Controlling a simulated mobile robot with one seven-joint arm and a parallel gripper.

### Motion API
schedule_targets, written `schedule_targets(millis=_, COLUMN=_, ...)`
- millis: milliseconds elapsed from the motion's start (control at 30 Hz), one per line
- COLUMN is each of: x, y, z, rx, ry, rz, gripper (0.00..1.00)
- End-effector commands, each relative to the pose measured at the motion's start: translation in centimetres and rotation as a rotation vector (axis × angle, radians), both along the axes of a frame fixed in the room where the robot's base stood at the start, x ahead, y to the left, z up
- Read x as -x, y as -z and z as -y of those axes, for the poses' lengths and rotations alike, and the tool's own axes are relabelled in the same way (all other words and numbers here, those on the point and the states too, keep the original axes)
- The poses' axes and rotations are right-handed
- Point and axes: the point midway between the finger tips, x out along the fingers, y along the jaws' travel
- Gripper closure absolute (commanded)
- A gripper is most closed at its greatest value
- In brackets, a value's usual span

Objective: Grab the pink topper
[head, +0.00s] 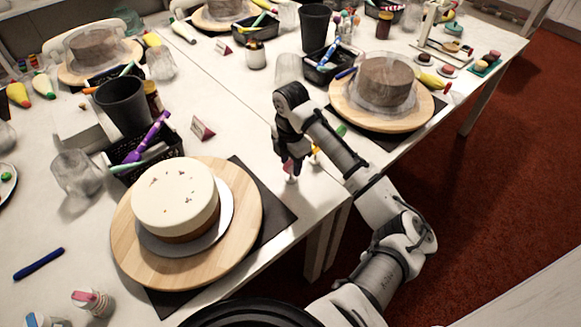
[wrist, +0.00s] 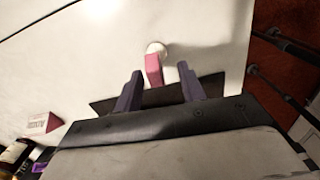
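The pink topper (wrist: 153,69) stands on the white table in the wrist view, a pink block with a round white part (wrist: 157,48) at its far end. My gripper (wrist: 160,70) is open, its two dark fingers apart on either side of the topper, with a gap visible on each side. In the head view my gripper (head: 291,163) points down at the table near its front edge, right of the near cake. The topper is small there and mostly hidden by the fingers; its pale lower end (head: 292,179) shows beneath them.
A cream cake (head: 175,195) stands on a wooden turntable (head: 245,210) at left, over a dark mat (head: 272,215). A brown cake (head: 386,80) on another turntable stands behind right. A pink-and-white card (head: 202,128) is left of my gripper. The table edge is close by.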

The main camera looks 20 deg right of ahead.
Motion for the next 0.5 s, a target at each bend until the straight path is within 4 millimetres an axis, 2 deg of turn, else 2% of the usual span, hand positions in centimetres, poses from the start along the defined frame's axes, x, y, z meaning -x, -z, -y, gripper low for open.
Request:
schedule_targets(millis=300, x=-0.3, y=4.1, z=-0.6, rx=-0.002, ry=0.001, rz=-0.002, gripper=0.6)
schedule_targets(millis=500, x=-0.3, y=4.7, z=-0.6, rx=0.0, ry=0.001, rz=0.0, gripper=0.6)
